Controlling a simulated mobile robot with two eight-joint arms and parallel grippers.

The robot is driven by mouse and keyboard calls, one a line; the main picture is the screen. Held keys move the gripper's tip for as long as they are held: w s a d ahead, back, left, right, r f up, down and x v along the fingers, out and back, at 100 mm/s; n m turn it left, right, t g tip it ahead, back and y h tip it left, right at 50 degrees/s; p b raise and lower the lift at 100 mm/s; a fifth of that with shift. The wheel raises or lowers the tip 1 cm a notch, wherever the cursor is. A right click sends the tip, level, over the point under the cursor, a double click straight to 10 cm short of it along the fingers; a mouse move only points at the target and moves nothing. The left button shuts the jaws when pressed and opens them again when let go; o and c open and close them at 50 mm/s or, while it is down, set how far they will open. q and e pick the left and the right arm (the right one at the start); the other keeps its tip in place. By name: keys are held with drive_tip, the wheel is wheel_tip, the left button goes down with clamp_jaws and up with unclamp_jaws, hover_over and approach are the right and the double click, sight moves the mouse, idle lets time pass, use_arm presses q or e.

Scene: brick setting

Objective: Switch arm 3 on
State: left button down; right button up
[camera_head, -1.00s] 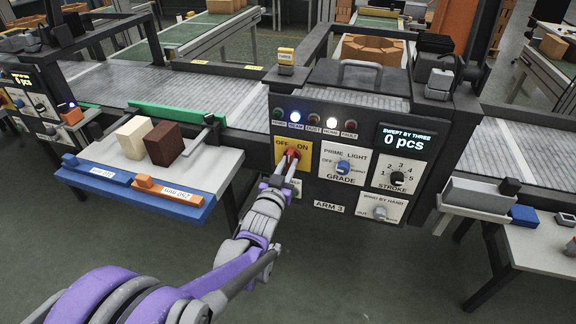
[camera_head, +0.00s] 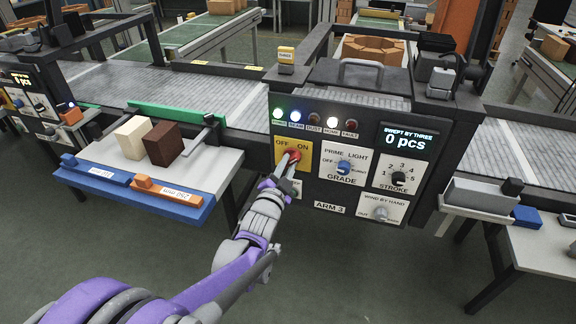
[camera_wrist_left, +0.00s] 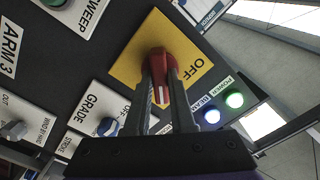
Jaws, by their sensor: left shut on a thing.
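The arm 3 panel (camera_head: 330,208) is a dark box with an "ARM 3" label. Its red rotary switch (camera_head: 294,154) sits on a yellow plate (camera_head: 306,148) marked OFF and ON. My left gripper (camera_head: 289,160) is shut on the red switch, and its fingers partly cover it. In the left wrist view the red switch (camera_wrist_left: 160,62) is between the two fingers (camera_wrist_left: 160,85), with its white mark showing. The green POWER lamp (camera_head: 278,114) is lit, as is the blue-white BEAM lamp (camera_head: 296,116). My right gripper is not in view.
The display (camera_head: 405,140) reads 0 pcs. A GRADE knob (camera_head: 344,167), a STROKE knob (camera_head: 398,178) and a hand-wind knob (camera_head: 380,213) are close to the right. A side table with a cream block (camera_head: 132,138) and a brown block (camera_head: 165,145) stands left.

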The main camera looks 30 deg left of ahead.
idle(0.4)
use_arm(q)
drive_tip(key=c, duration=0.8)
unclamp_jaws()
drive_tip(key=shift+o, duration=0.2)
drive_tip(key=p+v, duration=0.1)
drive_tip(key=v, duration=1)
drive_tip(key=shift+f, duration=0.1)
